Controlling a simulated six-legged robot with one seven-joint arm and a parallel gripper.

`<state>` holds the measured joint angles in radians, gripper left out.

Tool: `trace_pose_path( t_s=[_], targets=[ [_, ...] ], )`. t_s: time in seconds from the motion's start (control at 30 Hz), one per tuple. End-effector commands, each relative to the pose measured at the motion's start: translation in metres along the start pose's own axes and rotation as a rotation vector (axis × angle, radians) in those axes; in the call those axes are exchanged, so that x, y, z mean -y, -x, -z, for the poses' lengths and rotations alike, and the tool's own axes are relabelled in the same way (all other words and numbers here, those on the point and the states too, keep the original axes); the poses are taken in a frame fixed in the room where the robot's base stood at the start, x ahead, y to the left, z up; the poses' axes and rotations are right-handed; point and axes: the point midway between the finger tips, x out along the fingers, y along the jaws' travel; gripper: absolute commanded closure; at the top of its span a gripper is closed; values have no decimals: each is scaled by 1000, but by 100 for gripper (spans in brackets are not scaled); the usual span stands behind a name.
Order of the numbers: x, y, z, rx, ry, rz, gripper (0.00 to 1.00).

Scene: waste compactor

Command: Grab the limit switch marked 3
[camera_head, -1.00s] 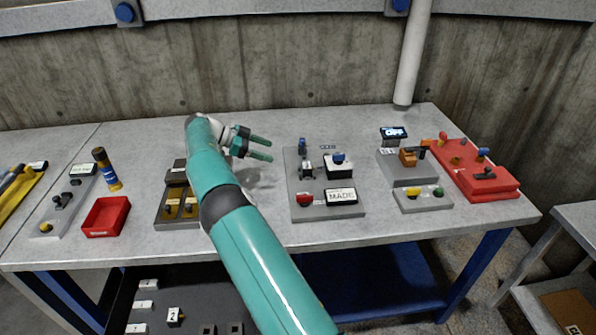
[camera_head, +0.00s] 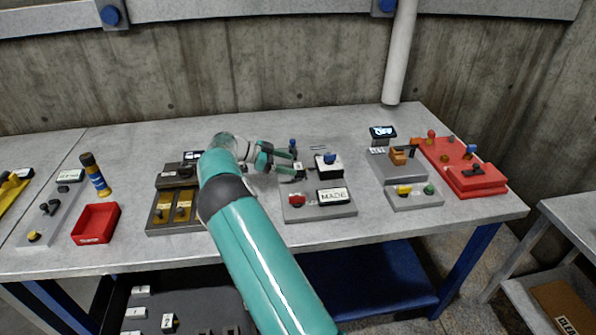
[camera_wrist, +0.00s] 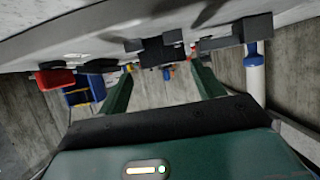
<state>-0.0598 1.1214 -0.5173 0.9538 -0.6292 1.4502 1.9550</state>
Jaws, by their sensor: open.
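No mark 3 is readable in either view, so I cannot tell which part is the limit switch marked 3. My gripper (camera_head: 296,166) is open, with teal fingers pointing right over the left part of a grey plate (camera_head: 320,214). A small dark part (camera_head: 298,177) on that plate is partly hidden by the fingers. In the wrist view, the picture is turned over, and a dark block (camera_wrist: 160,52) shows beyond and between the open fingertips (camera_wrist: 162,70). I cannot tell whether the fingers touch it.
The plate also bears a red button (camera_head: 297,201), a MADE display (camera_head: 333,196) and a white-and-black box with a blue knob (camera_head: 328,166). A grey stand (camera_head: 390,168) and a red case (camera_head: 480,183) lie right. A red tray (camera_head: 96,223) lies left. A shelf below holds dark parts, one marked 2 (camera_head: 169,322).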

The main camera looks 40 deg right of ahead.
Motion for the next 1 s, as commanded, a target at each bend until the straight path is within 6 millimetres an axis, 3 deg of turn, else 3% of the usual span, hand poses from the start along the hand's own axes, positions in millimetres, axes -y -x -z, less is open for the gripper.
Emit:
trace_pose_path(
  t_s=[0.13, 0.37, 0.63, 1.0],
  targets=[
    [0, -18, -1, 1, 2, 0, 33],
    [0, -21, -1, 1, 1, 2, 33],
    [0, -21, -1, 0, 1, 1, 83],
    [0, -19, 3, 0, 0, 2, 84]
  ],
)
